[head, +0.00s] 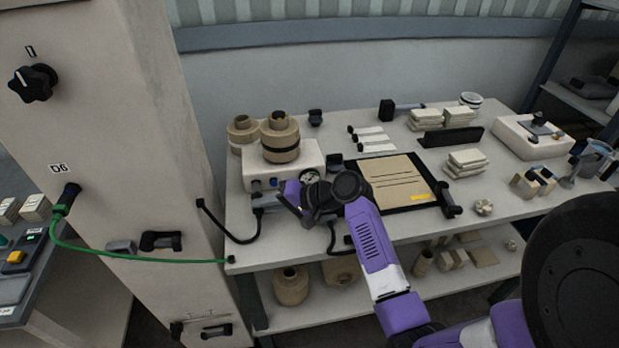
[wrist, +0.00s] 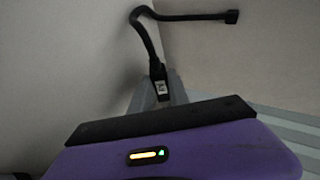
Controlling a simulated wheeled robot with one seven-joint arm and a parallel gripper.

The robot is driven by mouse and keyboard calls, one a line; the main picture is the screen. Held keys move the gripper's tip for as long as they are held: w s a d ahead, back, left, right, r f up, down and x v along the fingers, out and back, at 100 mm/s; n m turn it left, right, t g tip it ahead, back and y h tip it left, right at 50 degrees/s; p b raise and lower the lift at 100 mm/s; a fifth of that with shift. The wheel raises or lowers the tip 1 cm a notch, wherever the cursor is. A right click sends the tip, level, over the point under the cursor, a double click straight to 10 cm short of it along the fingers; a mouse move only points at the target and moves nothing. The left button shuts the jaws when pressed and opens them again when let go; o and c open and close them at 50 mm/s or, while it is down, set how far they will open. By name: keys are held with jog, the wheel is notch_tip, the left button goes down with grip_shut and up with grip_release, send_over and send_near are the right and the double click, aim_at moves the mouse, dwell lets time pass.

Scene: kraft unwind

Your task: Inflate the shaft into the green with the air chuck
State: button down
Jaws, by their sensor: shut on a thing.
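My gripper (head: 268,200) is at the front left of the bench, close to the front of a cream box. In the wrist view its grey fingers (wrist: 168,97) are shut on a small black air chuck (wrist: 157,72) with a pale label. A black hose (wrist: 142,18) runs from the chuck, and in the head view it sags to the cream column. The cream box (head: 256,172) carries a round dial gauge (head: 309,177) and a blue knob. The gauge's needle and green band are too small to read. Brown rolls (head: 281,140) stand on the box. I cannot tell whether the chuck touches anything.
A green hose (head: 140,258) runs from the column (head: 130,130) to the bench corner. A dark-edged board with brown sheets (head: 395,180) lies right of my arm. Stacked pads (head: 466,160) and small parts crowd the bench (head: 490,205). Several rolls (head: 291,285) sit on the lower shelf.

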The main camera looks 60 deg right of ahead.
jog(key=shift+s+a+p, duration=0.75)
jog(key=shift+s+a, duration=0.15)
jog(key=shift+a, duration=0.3)
jog(key=shift+s+a+p, duration=0.75)
jog(key=shift+s+a, duration=0.15)
jog(key=shift+a, duration=0.25)
